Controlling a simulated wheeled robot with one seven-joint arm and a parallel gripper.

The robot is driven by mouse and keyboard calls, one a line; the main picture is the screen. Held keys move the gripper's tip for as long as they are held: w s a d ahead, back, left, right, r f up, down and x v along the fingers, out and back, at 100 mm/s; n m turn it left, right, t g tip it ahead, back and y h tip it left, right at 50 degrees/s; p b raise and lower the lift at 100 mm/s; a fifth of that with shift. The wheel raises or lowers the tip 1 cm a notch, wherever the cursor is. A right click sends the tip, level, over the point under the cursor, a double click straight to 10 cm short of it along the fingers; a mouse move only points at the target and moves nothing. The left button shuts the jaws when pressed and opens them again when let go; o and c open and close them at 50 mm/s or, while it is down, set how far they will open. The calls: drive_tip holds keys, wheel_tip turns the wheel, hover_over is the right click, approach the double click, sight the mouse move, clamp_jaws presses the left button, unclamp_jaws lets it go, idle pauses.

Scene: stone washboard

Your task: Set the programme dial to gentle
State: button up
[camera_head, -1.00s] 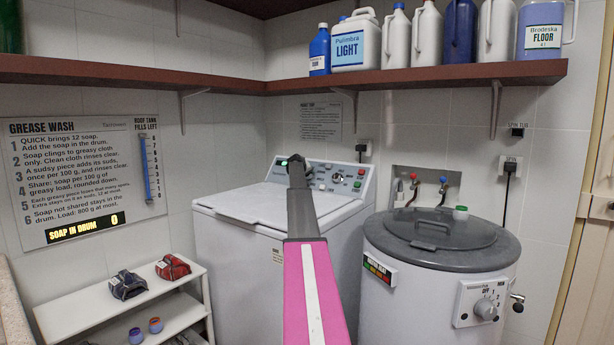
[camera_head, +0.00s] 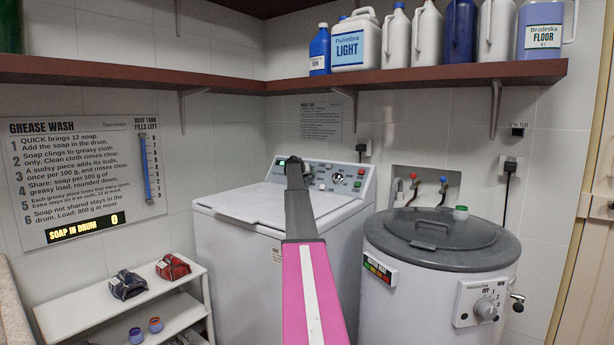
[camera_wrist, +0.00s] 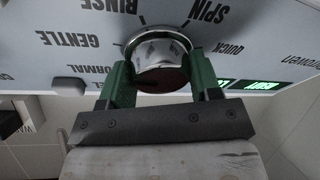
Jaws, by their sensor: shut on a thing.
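The programme dial (camera_wrist: 158,50) is a round chrome-rimmed knob on the washer's pale control panel (camera_wrist: 85,55). In the wrist view the panel appears upside down, with GENTLE and NORMAL to the left of the dial, RINSE above left, SPIN above right and QUICK to the right. My gripper (camera_wrist: 159,76) has its green fingers on either side of the dial and is shut on it. I cannot tell which word the dial points to. In the head view my gripper (camera_head: 294,161) is at the left part of the panel and hides the dial.
The washer (camera_head: 240,205) stands with its lid shut. Coloured buttons (camera_head: 347,178) sit right of my arm. A round grey-lidded tub (camera_head: 440,235) stands to the right.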

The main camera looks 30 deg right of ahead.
drive_tip(key=o, duration=0.9)
drive_tip(key=shift+a, duration=0.1)
drive_tip(key=v, duration=1)
drive_tip(key=shift+s+a+r, duration=0.15)
drive_tip(key=shift+s+a, duration=0.05)
drive_tip(key=shift+a, duration=0.05)
